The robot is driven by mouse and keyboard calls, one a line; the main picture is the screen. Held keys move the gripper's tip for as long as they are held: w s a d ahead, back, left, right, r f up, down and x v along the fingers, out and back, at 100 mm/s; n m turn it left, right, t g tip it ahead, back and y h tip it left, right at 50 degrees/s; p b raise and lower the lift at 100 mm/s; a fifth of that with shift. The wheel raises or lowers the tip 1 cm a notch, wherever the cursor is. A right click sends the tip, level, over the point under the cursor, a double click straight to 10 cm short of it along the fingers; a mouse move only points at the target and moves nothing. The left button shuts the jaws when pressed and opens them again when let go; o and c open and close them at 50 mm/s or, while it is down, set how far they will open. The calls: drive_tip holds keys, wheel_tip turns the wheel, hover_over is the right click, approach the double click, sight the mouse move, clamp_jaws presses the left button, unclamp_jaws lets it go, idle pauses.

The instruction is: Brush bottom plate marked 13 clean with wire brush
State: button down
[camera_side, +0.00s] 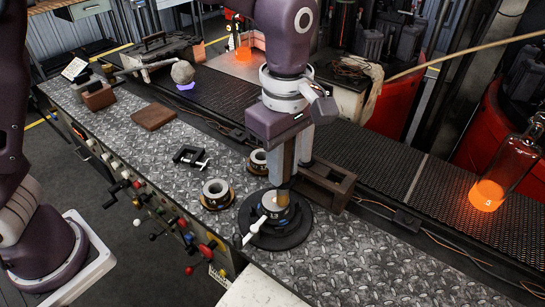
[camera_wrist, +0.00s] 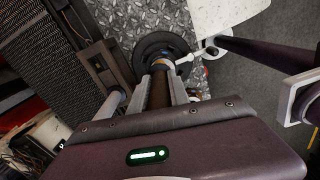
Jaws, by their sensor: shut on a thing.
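My gripper (camera_side: 291,168) points down and is shut on the wire brush (camera_side: 283,191). The brush's brown handle also shows between the fingers in the wrist view (camera_wrist: 159,92). Its tip is at the top of a round metal bottom plate (camera_side: 268,207) on the black round turntable (camera_side: 290,238); I cannot tell whether they touch. The mark on this plate is too small to read surely. The turntable also shows in the wrist view (camera_wrist: 150,45), where the fingers and brush hide much of the plate.
Two more ring-shaped plates (camera_side: 216,193) (camera_side: 258,161) lie left of the turntable. A white lever (camera_side: 254,228) sticks out from the turntable's front. A brown open box (camera_side: 327,187) stands close behind. A glowing bottle (camera_side: 490,190) is on the conveyor at right. The bench front right is clear.

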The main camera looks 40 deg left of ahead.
drive_tip(key=shift+d+r, duration=0.15)
drive_tip(key=shift+a, duration=0.45)
wheel_tip(320, 180, up, 7)
drive_tip(key=a, duration=0.3)
drive_tip(key=shift+r, duration=0.15)
idle(0.8)
